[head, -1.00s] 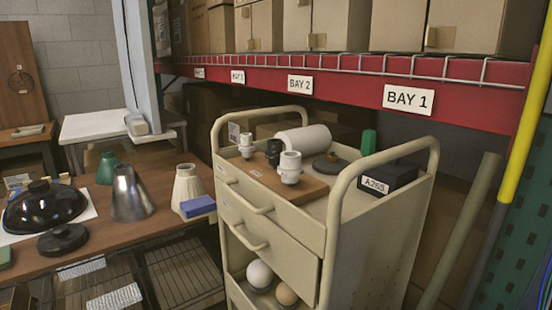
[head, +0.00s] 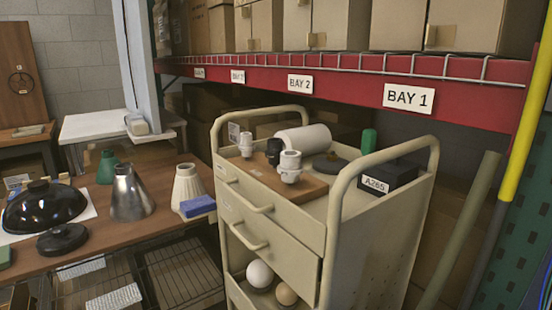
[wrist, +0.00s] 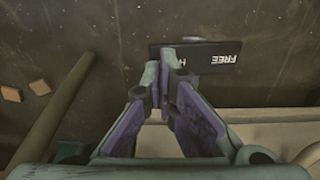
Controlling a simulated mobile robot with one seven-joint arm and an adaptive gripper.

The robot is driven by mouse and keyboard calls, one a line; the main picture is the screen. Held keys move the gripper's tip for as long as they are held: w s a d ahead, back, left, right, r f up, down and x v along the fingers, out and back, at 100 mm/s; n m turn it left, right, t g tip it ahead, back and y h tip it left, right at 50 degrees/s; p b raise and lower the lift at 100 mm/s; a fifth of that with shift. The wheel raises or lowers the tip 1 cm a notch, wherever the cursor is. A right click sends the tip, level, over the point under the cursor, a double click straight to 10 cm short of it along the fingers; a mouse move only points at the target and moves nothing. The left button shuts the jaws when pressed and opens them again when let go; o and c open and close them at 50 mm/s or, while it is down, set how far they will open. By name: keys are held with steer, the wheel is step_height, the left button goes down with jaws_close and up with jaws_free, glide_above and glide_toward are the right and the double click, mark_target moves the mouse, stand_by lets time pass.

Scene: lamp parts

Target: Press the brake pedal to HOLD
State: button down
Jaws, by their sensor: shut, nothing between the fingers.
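A black plate (wrist: 222,54) with white lettering lies on the dark floor in the wrist view. It reads FREE, upside down in the picture. A letter H shows beside my fingertips, and the rest of that word is hidden. My gripper (wrist: 172,62) is shut and empty, its fingertips over the left part of the plate. I cannot tell whether they touch anything. No pedal can be made out clearly; the fingers cover part of that spot. The cream cart (head: 290,238) stands in the head view, where neither my gripper nor the plate shows.
A pale bar (wrist: 265,115) runs below the plate at the right, close to my gripper. Lamp parts, including a white fitting (head: 290,166), stand on the cart. A wooden table (head: 95,243) is at the left.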

steer(key=shift+s+f+b, duration=0.1)
steer(key=shift+f+b, duration=0.7)
steer(key=shift+f, duration=0.2)
steer(key=shift+s+f+b, duration=0.15)
steer(key=shift+f+b, duration=0.3)
steer(key=shift+f, duration=0.05)
steer(key=shift+w+f+b, duration=0.2)
steer(key=shift+f+b, duration=1.25)
steer(key=shift+b, duration=0.1)
stand_by(0.4)
steer(key=shift+r, duration=0.15)
steer(key=r+p, duration=0.1)
steer(key=p, duration=0.1)
steer(key=r+p, duration=0.1)
steer(key=p, duration=0.1)
steer(key=shift+s+r, duration=0.15)
steer(key=shift+s, duration=0.15)
steer(key=r+p, duration=0.4)
steer(key=shift+w+r, duration=0.3)
steer(key=shift+r, duration=0.1)
